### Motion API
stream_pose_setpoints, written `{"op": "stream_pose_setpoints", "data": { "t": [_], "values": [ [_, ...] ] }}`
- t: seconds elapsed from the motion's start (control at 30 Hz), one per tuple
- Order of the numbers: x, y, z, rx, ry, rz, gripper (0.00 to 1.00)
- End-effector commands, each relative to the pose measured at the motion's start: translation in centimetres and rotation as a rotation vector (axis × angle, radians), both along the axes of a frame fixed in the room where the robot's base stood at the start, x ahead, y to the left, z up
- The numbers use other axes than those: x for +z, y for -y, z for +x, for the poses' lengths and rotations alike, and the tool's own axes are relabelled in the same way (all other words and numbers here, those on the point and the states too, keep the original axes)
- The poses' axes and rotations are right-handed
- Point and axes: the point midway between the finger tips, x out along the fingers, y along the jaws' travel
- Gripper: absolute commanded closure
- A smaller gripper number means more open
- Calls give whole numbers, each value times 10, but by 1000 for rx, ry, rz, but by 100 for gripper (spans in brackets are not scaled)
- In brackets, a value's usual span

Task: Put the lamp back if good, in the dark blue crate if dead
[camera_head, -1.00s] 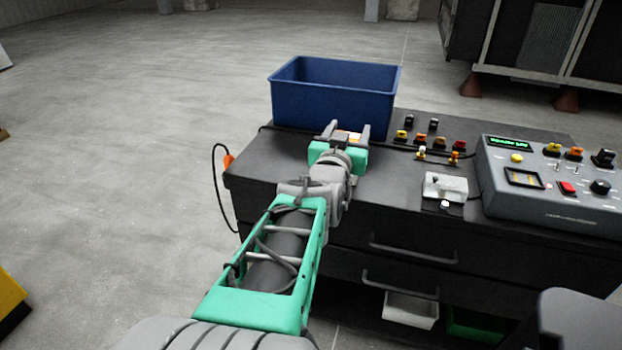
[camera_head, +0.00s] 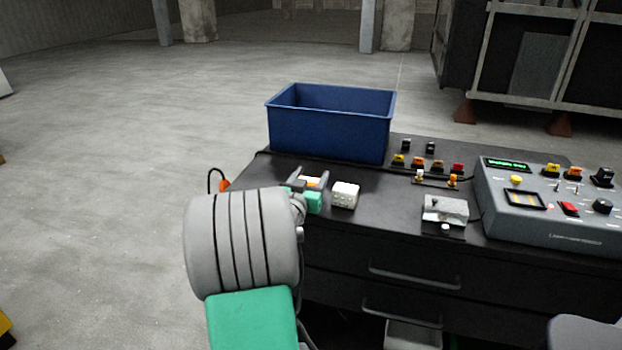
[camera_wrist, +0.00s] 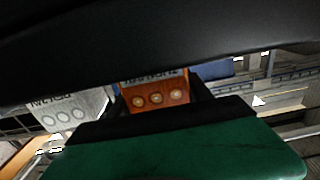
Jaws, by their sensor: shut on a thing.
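My gripper (camera_head: 309,182) is low over the left part of the dark bench, in front of the dark blue crate. It is shut on a small orange block, which shows between the fingers in the wrist view (camera_wrist: 157,95) with lettering and three round spots. I cannot tell for sure whether this is the lamp, or whether it touches the bench. The dark blue crate (camera_head: 328,138) stands upright at the back left of the bench; its floor is hidden. A white block (camera_head: 345,194) sits just right of my gripper, and shows three circles in the wrist view (camera_wrist: 65,112).
A grey control box (camera_head: 545,205) with a green display, knobs and switches stands at the right. A silver fixture (camera_head: 445,210) is left of it. Several small coloured parts (camera_head: 428,161) stand in rows behind the fixture. Bare bench top lies between white block and fixture.

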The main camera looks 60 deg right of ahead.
Motion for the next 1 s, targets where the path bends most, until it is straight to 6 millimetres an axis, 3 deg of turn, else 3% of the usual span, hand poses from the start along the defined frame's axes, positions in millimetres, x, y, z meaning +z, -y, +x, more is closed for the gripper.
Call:
{"op": "stream_pose_setpoints", "data": {
  "t": [0.27,0.3,0.5,0.57,0.87,1.0],
  "values": [
    [-1,0,0,0,1,-2,94],
    [-2,0,0,0,1,-1,41],
    [0,0,0,0,1,-1,25],
    [0,0,0,0,1,-1,20],
    [4,0,0,0,1,-1,20],
    [2,-23,-2,4,1,-1,20]
  ]
}}
